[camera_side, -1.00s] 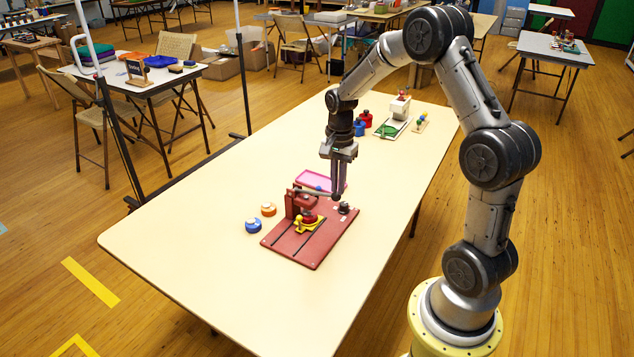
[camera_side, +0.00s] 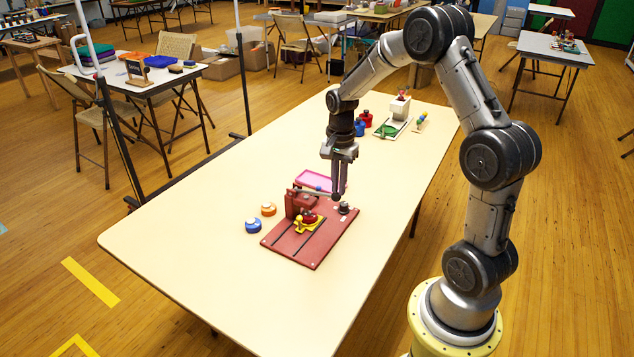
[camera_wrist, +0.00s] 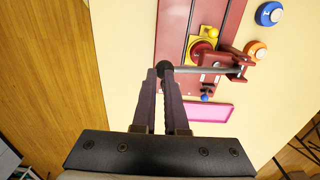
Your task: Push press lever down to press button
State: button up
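A dark red press stands on a red baseboard (camera_side: 286,246), with a red upright block (camera_side: 297,203) at its back left. Its grey lever (camera_side: 318,192) runs from the block to a dark round knob (camera_wrist: 163,67) and looks close to level. Below the lever is a red button (camera_side: 309,216) in a yellow holder (camera_side: 304,227); the wrist view shows its top (camera_wrist: 201,51). My gripper (camera_side: 337,195) points down at the knob end of the lever. In the wrist view its fingertips (camera_wrist: 161,75) are close together at the knob; whether they clamp it is unclear.
An orange puck (camera_side: 268,209) and a blue puck (camera_side: 253,226) lie left of the press. A pink tray (camera_side: 318,180) lies just behind. Blue and red jars (camera_side: 366,119) and a white device (camera_side: 399,108) stand farther back. The front table is clear.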

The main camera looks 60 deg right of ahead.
notch_tip(320, 180, up, 8)
dwell(0.9)
dwell(1.3)
